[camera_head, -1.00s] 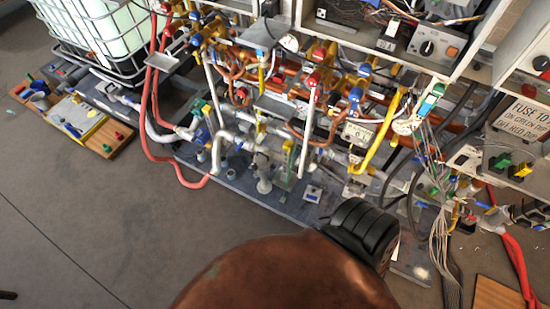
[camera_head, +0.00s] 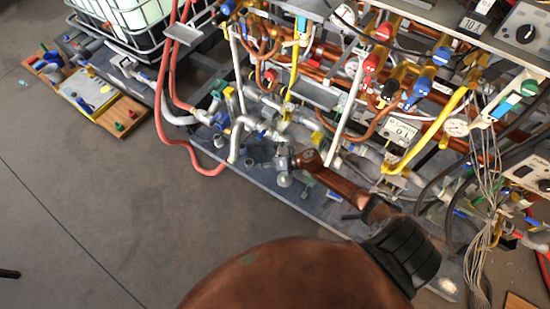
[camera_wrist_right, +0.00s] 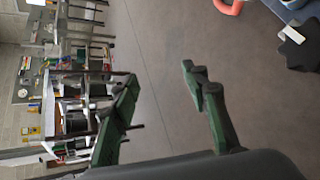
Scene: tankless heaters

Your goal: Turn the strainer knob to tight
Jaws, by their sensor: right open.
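I cannot single out the strainer knob for certain. A grey pipe fitting with a rounded lower end (camera_head: 285,180) stands at the low front of the pipework in the head view. My right arm reaches from the bottom edge into that area. My right gripper (camera_head: 287,160) is small there, close to the fitting, and partly merges with the grey pipes; I cannot tell if they touch. In the right wrist view my right gripper's green fingers (camera_wrist_right: 160,75) are apart with nothing between them, bare floor behind. The left gripper does not show.
Red hoses (camera_head: 172,100) hang left of the grey pipes. A yellow pipe (camera_head: 440,130) and loose grey cables (camera_head: 487,215) are to the right. A wooden board with small parts (camera_head: 125,115) lies on the floor. The grey floor (camera_head: 90,210) at left is mostly clear.

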